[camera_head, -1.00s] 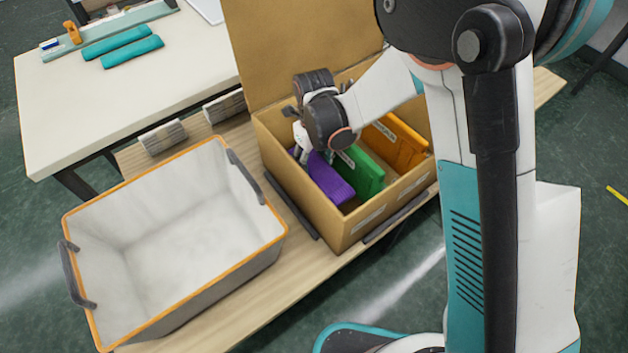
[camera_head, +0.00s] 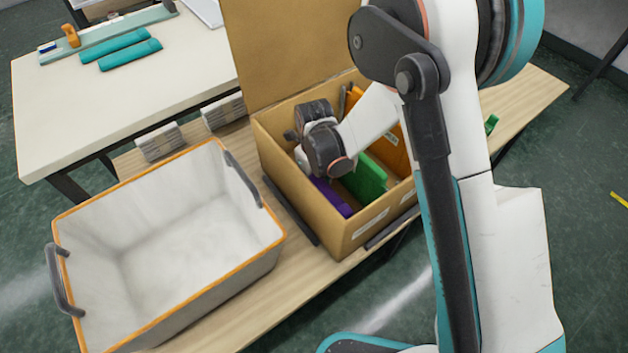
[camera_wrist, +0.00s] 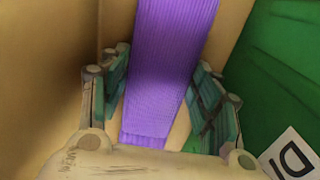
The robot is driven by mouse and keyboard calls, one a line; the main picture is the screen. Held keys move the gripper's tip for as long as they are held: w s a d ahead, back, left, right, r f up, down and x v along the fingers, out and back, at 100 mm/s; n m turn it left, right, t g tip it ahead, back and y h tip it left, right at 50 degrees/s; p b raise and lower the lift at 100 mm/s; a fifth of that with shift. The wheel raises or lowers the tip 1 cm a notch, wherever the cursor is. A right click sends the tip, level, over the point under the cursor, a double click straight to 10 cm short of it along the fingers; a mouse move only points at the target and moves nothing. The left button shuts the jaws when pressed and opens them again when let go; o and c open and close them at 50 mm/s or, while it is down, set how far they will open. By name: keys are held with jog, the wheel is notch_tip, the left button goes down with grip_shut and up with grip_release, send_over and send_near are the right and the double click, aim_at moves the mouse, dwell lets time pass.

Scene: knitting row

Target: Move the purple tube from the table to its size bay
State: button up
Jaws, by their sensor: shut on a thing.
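The purple tube (camera_wrist: 165,75) is a ribbed, knitted piece that stands between the two fingers of my gripper (camera_wrist: 160,105) in the wrist view. My gripper is shut on it. In the head view a strip of the purple tube (camera_head: 331,197) shows inside the cardboard box (camera_head: 283,168), below my wrist, and my fingers are hidden. The tube lies between the box's left wall and a green piece (camera_head: 368,178), which also shows at right in the wrist view (camera_wrist: 275,75). I cannot tell whether it touches the bay floor.
An orange piece (camera_head: 391,147) stands right of the green one. A grey bin (camera_head: 190,285) with an orange rim is empty on the left. A white table (camera_head: 60,105) holds two teal rolls (camera_head: 130,55). The box lid stands upright behind.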

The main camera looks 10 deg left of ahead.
jog(key=o, duration=0.8)
jog(key=shift+f, duration=0.1)
notch_tip(320, 180, up, 12)
jog(key=p, duration=0.4)
jog(key=shift+r, duration=0.2)
